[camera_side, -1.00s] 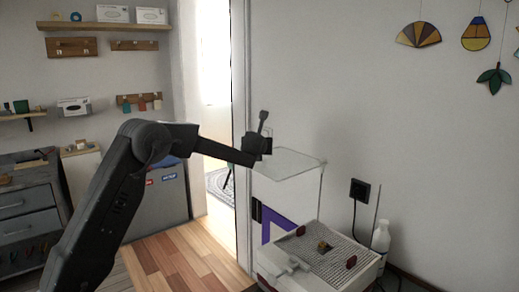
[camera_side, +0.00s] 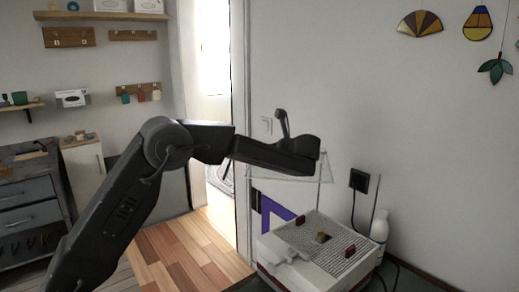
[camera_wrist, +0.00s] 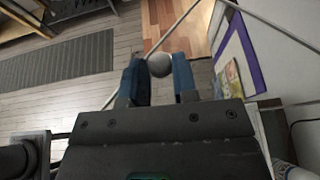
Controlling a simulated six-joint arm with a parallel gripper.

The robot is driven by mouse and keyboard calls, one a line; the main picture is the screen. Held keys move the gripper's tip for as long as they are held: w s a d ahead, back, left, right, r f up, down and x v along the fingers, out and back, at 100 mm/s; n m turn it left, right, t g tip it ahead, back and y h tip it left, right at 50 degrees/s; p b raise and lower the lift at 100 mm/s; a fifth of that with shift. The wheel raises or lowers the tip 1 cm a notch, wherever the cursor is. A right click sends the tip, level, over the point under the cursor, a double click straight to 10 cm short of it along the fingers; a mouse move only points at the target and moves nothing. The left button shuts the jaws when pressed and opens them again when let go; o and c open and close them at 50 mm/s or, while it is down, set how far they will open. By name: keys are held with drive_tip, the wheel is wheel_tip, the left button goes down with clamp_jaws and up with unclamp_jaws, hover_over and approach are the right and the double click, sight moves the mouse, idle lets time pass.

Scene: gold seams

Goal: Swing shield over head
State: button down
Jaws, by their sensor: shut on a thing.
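The clear shield (camera_side: 300,179) shows as a thin, see-through panel above the white grinder (camera_side: 278,250). It is foreshortened and partly hidden by my arm. The grinding head (camera_side: 322,237) is a small brownish piece on the grinder's grid top, below the shield. My gripper (camera_side: 322,163) is at the shield's upper right side; its fingertips are hard to make out in the side view. In the wrist view, my gripper's blue fingers (camera_wrist: 159,72) are shut on a round grey knob (camera_wrist: 159,64). Thin pale edges run past the knob, likely the shield's.
Dark red pieces (camera_side: 351,250) sit on the grid top. A white bottle (camera_side: 379,231) and a wall socket (camera_side: 359,180) are at the right. A purple-edged panel (camera_side: 276,209) stands behind the grinder. Open floor (camera_side: 190,250) lies to the left.

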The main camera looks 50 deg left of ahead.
drive_tip(key=d+n+g, duration=0.1)
drive_tip(key=d, duration=0.1)
drive_tip(key=d+n+g, duration=0.1)
drive_tip(key=d, duration=0.1)
drive_tip(key=shift+s, duration=0.1)
drive_tip(key=shift+d+n+g, duration=0.8)
drive_tip(key=shift+d+g, duration=0.3)
drive_tip(key=shift+d, duration=0.1)
drive_tip(key=c, duration=0.9)
unclamp_jaws()
drive_tip(key=shift+r+h, duration=0.1)
drive_tip(key=shift+h, duration=0.2)
drive_tip(key=shift+r, duration=0.3)
wheel_tip(320, 180, up, 4)
drive_tip(key=shift+f, duration=0.25)
drive_tip(key=s+a+r, duration=0.2)
drive_tip(key=a, duration=0.1)
drive_tip(key=s+a+r, duration=0.2)
drive_tip(key=a, duration=0.1)
drive_tip(key=s+a+r, duration=0.2)
drive_tip(key=s+a, duration=0.1)
drive_tip(key=shift+a+r, duration=0.15)
drive_tip(key=shift+r, duration=0.25)
